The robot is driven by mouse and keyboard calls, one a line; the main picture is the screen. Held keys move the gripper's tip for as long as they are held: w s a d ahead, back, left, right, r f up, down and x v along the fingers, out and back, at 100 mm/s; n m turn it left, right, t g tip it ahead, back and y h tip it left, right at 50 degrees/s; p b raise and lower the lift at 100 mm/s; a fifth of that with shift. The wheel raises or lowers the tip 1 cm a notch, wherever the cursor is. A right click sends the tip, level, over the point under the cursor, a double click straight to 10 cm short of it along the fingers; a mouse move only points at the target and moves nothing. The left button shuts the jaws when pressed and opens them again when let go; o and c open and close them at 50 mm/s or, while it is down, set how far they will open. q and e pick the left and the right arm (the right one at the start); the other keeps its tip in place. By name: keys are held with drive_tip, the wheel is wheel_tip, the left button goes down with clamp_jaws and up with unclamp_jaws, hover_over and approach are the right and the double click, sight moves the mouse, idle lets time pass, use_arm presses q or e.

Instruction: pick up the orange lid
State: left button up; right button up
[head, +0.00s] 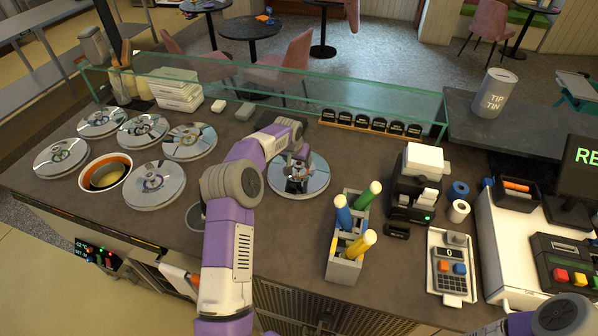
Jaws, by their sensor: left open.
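A round silvery lid (315,185) lies alone on the counter, right of the group of wells. My left gripper (296,184) is open and points down over the middle of this lid, around or just above its handle. The fingers hide most of the handle, so its colour and any contact are unclear. An uncovered well (83,180) at the left shows an orange inside. Of my right arm only a part shows at the bottom right corner; its gripper is out of view.
Several other lidded wells, one of them nearest (170,196), fill the counter's left side. A glass guard (400,97) runs along the back. A grey caddy (343,271) with coloured-capped bottles stands right of my left arm, near a black printer (404,205).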

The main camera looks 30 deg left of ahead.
use_arm(q)
drive_tip(key=shift+w+f, duration=0.2)
drive_tip(key=shift+f, duration=0.25)
drive_tip(key=shift+r, duration=0.1)
clamp_jaws()
